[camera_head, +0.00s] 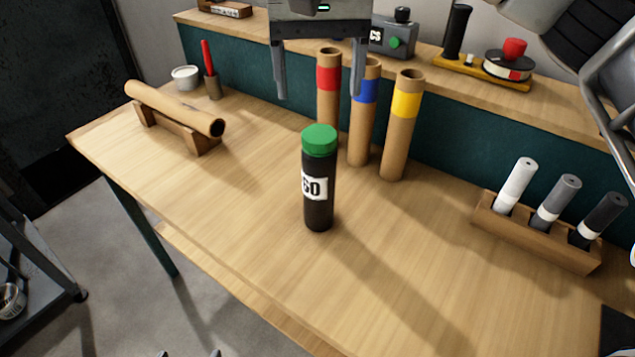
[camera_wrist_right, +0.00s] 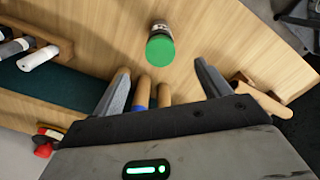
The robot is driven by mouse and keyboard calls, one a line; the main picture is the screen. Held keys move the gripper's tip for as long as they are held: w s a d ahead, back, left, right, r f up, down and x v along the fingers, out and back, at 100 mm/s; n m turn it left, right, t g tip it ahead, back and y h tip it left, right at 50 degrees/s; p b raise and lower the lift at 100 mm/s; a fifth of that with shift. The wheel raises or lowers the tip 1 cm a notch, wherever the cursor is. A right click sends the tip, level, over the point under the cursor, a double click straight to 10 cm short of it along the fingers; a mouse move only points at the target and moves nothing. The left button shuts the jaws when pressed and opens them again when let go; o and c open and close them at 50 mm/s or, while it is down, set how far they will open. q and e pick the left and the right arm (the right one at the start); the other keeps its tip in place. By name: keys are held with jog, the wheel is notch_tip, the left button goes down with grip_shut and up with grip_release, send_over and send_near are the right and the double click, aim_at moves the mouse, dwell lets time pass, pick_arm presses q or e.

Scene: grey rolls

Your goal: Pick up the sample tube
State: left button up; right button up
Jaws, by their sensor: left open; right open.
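The sample tube (camera_head: 318,210) is a black cylinder with a green cap and a white label. It stands upright on the wooden table (camera_head: 240,220) in the head view. The right wrist view shows the tube (camera_wrist_right: 160,45) from above, cap towards the camera, beyond the fingertips. My right gripper (camera_head: 317,96) is open and empty, pointing down above the table at the top centre; its fingers (camera_wrist_right: 161,68) are spread wide and apart from the tube. Only the fingertips of my left gripper (camera_head: 190,353) show at the bottom edge, spread apart, with nothing visible between them.
Cardboard tubes with red (camera_head: 328,80), blue (camera_head: 364,110) and yellow (camera_head: 403,120) bands stand behind the sample tube. A cardboard roll (camera_head: 175,107) lies on a wooden cradle at left. A wooden rack (camera_head: 530,235) holds rolls at right. The table's front is clear.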

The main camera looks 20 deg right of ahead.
aim_at(319, 133)
notch_tip(319, 133, down, 7)
jog(key=shift+w+d+f+p, duration=0.15)
jog(key=shift+f+p, duration=0.25)
jog(key=shift+f, duration=1)
jog(key=shift+w+a+f+p, duration=0.1)
jog(key=shift+f+p, duration=0.3)
jog(key=shift+f, duration=0.95)
jog(key=c, duration=1.4)
jog(key=shift+r, duration=0.15)
